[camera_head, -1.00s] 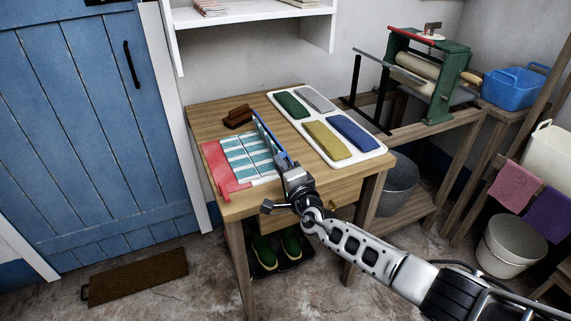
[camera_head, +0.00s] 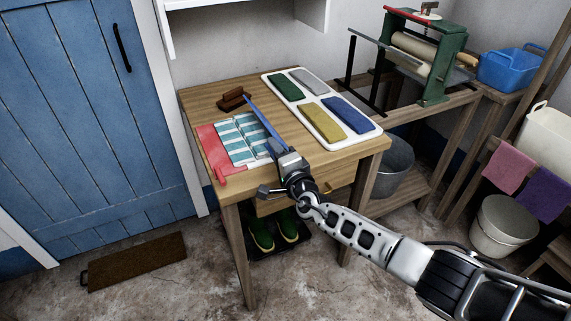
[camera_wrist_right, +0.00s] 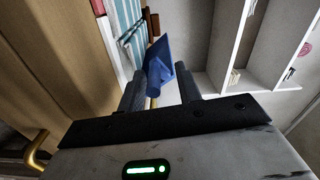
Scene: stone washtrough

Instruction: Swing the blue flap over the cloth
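The blue flap (camera_head: 262,118) stands raised as a narrow strip along the right side of the teal-and-white striped cloth (camera_head: 240,143) on the table. A red flap (camera_head: 211,152) lies flat at the cloth's left side. My right gripper (camera_head: 284,150) is at the near end of the blue flap. In the right wrist view, its two fingers (camera_wrist_right: 160,88) are spread, with the blue flap (camera_wrist_right: 162,65) showing between and beyond them. I cannot tell whether either finger touches it. My left gripper is not in view.
A white tray (camera_head: 310,113) with green, grey, yellow and blue folded cloths lies right of the flap. Brown blocks (camera_head: 234,99) sit behind the striped cloth. A white shelf (camera_head: 245,30) hangs above the table (camera_head: 205,98). A green wringer (camera_head: 440,62) stands at the right.

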